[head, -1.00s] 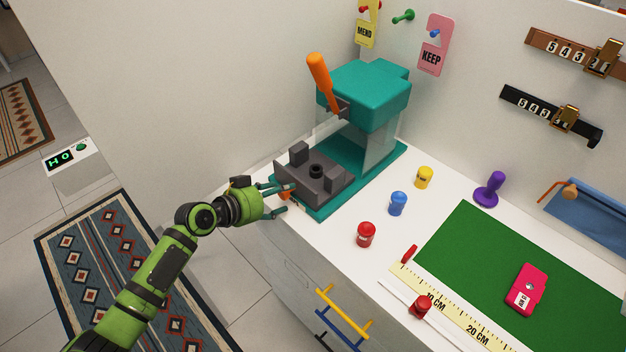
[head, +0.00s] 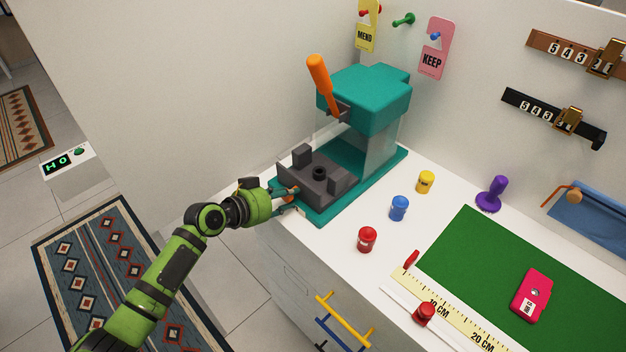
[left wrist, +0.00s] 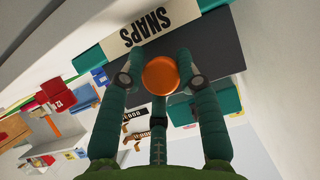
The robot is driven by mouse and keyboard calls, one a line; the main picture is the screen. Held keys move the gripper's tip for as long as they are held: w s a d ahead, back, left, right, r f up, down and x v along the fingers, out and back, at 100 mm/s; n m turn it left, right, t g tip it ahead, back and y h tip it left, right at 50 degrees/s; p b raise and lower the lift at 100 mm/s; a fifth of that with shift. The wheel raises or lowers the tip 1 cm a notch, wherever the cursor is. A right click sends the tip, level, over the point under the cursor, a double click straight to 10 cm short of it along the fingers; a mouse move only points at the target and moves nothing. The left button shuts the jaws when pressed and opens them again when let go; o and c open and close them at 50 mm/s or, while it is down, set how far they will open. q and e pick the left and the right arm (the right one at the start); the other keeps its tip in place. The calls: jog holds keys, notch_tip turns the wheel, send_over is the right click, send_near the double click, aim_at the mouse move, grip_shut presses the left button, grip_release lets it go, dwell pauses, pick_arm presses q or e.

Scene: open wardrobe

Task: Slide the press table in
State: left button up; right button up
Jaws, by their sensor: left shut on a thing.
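The teal press (head: 365,100) stands at the back left of the white counter, its orange lever (head: 320,80) raised. The grey press table (head: 315,180) sits on the front of its teal base, out in front of the press head. My left gripper (head: 290,198) is at the table's front left side. It is shut on the table's orange knob, which shows between the fingers in the left wrist view (left wrist: 160,75). A "SNAPS" label (left wrist: 148,28) is just beyond the knob there. My right gripper is not in view.
Red (head: 367,239), blue (head: 399,207) and yellow (head: 426,181) small pots stand right of the press. A green mat (head: 480,262) with a pink tag (head: 530,293) and a ruler (head: 450,318) lie further right.

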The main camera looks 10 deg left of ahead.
pick_arm(q)
jog(key=shift+f, duration=0.3)
